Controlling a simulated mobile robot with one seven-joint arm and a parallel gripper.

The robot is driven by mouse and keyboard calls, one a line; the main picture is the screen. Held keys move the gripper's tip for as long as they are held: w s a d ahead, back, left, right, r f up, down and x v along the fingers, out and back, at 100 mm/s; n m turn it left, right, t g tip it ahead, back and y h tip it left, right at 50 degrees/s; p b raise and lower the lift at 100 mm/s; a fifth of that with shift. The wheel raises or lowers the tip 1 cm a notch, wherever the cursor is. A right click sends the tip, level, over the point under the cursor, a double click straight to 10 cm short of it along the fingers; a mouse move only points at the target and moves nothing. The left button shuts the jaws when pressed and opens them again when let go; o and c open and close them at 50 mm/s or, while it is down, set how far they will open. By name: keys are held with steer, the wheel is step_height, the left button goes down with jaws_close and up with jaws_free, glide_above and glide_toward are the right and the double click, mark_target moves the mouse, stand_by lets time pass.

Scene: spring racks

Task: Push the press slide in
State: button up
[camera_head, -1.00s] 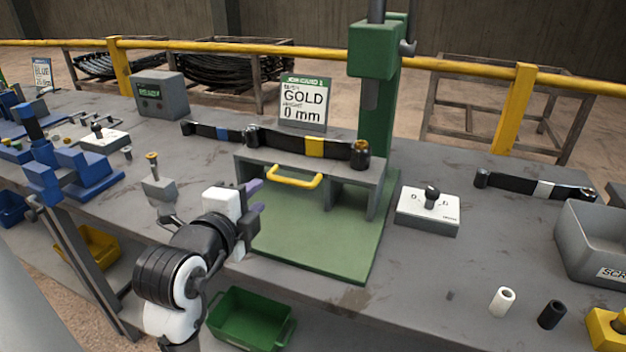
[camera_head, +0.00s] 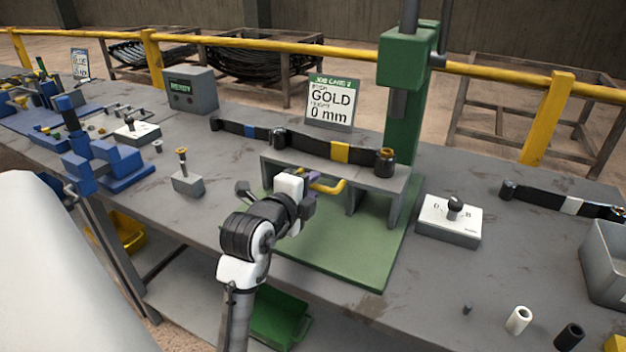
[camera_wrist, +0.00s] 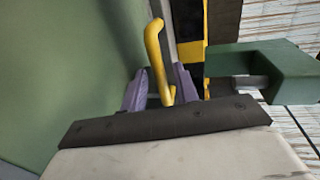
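The press slide (camera_head: 384,177) is a grey bench-shaped piece on the green press base (camera_head: 350,255), with a yellow handle (camera_head: 332,188) on its front. A dark strip with a gold band (camera_head: 340,152) lies across its top. My gripper (camera_head: 312,178) is at the left part of the handle, in front of the slide. In the wrist view, the yellow handle (camera_wrist: 157,50) runs between my two purple fingertips (camera_wrist: 160,85). The fingers stand apart, with a small gap on the left of the handle; firm contact is not visible. My wrist hides part of the slide's front.
The green press column (camera_head: 402,110) rises behind the slide. A white switch box (camera_head: 450,222) stands to the right, and a small grey block with a pin (camera_head: 187,182) to the left. A green bin (camera_head: 280,315) hangs below the table edge.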

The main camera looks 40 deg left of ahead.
steer(key=shift+x, duration=0.8)
jaws_close()
